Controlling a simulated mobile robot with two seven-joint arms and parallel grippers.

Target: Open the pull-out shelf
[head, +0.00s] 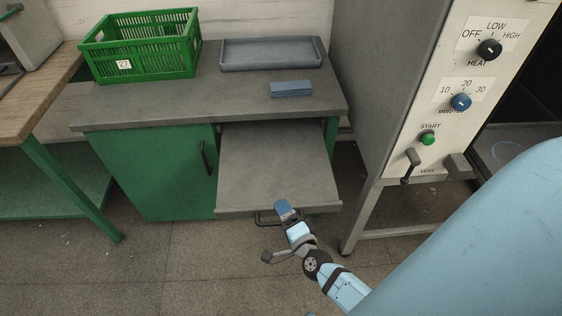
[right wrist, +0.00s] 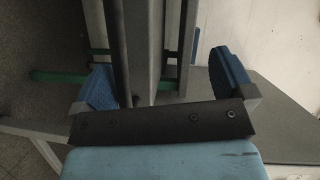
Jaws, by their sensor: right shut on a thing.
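The pull-out shelf (head: 275,160) is a flat grey board that sticks well out from under the worktop of the green workbench. Its dark bar handle (head: 261,220) is on the front edge, partly hidden by my right gripper (head: 284,212). The gripper is shut on the handle. In the right wrist view, the blue-padded fingers of my right gripper (right wrist: 167,82) stand on either side of the dark handle bar (right wrist: 121,45) and the shelf's edge (right wrist: 148,50). My left gripper is in neither view.
On the worktop (head: 230,95) are a green crate (head: 145,65), a grey tray (head: 270,67) and a blue-grey block (head: 291,89). A closed green cupboard door (head: 155,175) is left of the shelf. A control cabinet (head: 445,100) stands at right. The floor in front is clear.

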